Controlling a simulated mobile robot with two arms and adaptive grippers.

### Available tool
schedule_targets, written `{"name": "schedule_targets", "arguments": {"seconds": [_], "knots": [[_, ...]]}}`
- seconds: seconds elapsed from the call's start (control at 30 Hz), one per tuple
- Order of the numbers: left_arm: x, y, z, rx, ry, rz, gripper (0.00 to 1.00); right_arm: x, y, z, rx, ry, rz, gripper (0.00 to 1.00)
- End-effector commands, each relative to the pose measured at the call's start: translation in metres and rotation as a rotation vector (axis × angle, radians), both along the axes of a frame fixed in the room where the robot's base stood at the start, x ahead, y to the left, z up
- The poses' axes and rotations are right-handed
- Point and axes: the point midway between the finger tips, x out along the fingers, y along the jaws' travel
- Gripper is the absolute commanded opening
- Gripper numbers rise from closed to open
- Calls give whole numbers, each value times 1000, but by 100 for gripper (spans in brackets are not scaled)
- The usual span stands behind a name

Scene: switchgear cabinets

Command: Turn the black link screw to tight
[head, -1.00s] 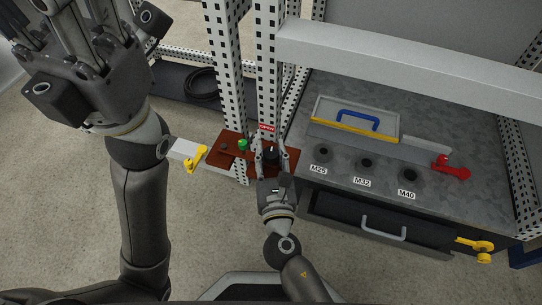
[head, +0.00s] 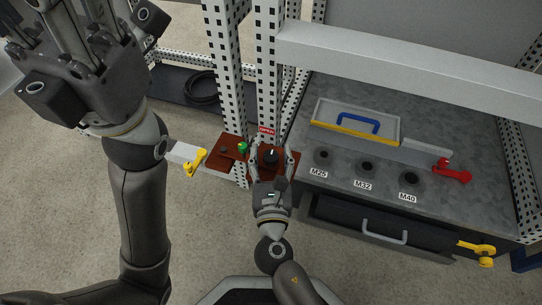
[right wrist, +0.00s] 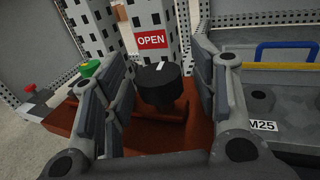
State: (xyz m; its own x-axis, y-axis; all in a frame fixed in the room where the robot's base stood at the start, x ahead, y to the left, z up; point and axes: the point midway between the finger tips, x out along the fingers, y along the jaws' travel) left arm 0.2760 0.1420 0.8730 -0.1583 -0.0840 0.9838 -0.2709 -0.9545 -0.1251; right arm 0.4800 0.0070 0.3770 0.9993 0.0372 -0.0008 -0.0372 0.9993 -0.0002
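The black link screw (head: 269,155) is a round black knob with a white mark on top, standing on a red-brown plate (right wrist: 60,120). In the right wrist view the screw (right wrist: 160,84) stands upright between the two finger pads. My right gripper (head: 271,160) is open around it, with a visible gap on each side. The white mark points roughly away from the gripper. The screw's lower part is partly hidden in shadow. My left gripper (head: 70,65) is raised at the upper left, far from the screw, its fingertips cut off by the picture edge.
A red OPEN sign (right wrist: 151,40) is on the perforated post (head: 266,80) behind the screw. A green knob (right wrist: 91,67) is beside the left finger. A grey bench (head: 440,205) with M25, M32 and M40 holes and a blue-handled tray (head: 357,121) stands right.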

Motion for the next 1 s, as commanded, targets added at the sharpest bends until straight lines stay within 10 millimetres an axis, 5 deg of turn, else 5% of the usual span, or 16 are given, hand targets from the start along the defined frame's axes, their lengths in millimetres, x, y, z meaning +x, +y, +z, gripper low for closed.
{"name": "schedule_targets", "arguments": {"seconds": [0.33,0.8,1.0], "knots": [[-2,1,1,-4,-6,0,40,-11,0,-1,-3,1,2,54],[-1,1,1,-2,-3,0,40,-102,-4,-1,-2,2,3,54],[0,0,0,-2,-2,1,40,-119,-4,0,0,1,1,54]]}}
